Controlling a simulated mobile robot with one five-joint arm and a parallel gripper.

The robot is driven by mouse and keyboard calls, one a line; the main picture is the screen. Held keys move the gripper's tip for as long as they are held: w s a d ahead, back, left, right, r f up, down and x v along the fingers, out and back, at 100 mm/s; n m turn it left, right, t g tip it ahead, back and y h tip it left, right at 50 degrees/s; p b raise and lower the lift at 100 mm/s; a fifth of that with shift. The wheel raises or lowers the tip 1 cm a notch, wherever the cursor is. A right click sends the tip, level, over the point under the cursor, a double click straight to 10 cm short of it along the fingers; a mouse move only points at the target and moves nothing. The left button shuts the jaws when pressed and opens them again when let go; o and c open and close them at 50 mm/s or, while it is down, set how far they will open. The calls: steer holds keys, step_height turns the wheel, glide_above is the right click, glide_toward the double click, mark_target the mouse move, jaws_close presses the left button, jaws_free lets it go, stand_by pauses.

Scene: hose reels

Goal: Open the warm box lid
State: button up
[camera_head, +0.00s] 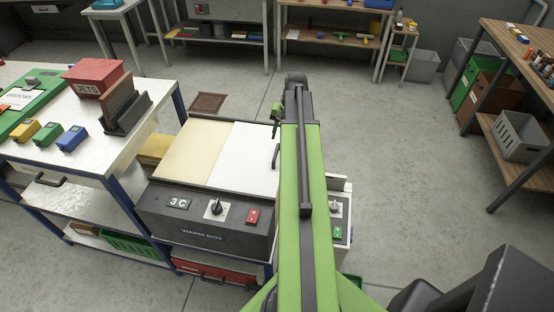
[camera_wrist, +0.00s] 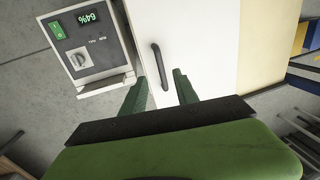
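The warm box (camera_head: 206,222) is a dark grey unit with a "WARM BOX" label, a "3C" plate, a black knob and a red switch. Its top has a cream panel on the left and a white lid (camera_head: 246,160) on the right, lying flat. A black bar handle (camera_head: 276,156) is on the white lid, partly beside my arm; it also shows in the wrist view (camera_wrist: 161,66). My gripper (camera_wrist: 161,80) is open, its green fingers apart, with the handle showing between and beyond the tips. I cannot tell whether they touch. In the head view my arm hides most of the gripper.
A white control unit (camera_wrist: 91,45) with a 64% display, green switch and knob stands beside the lid. A white-topped bench (camera_head: 85,105) with a red JETS box (camera_head: 95,78) and coloured blocks is on the left. Open floor lies right; a wooden shelf (camera_head: 520,60) stands beyond.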

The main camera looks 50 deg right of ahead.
mark_target(275, 155)
steer(key=f+b, duration=0.3)
steer(key=w+f+b, duration=0.1)
steer(key=f+b, duration=0.2)
steer(key=f, duration=0.1)
steer(key=a+f+b, duration=0.1)
steer(key=f+b, duration=0.2)
steer(key=shift+w+f, duration=0.35)
steer(key=shift+w, duration=0.05)
steer(key=shift+a, duration=0.1)
steer(key=shift+r, duration=0.1)
steer(key=shift+c, duration=0.4)
jaws_close()
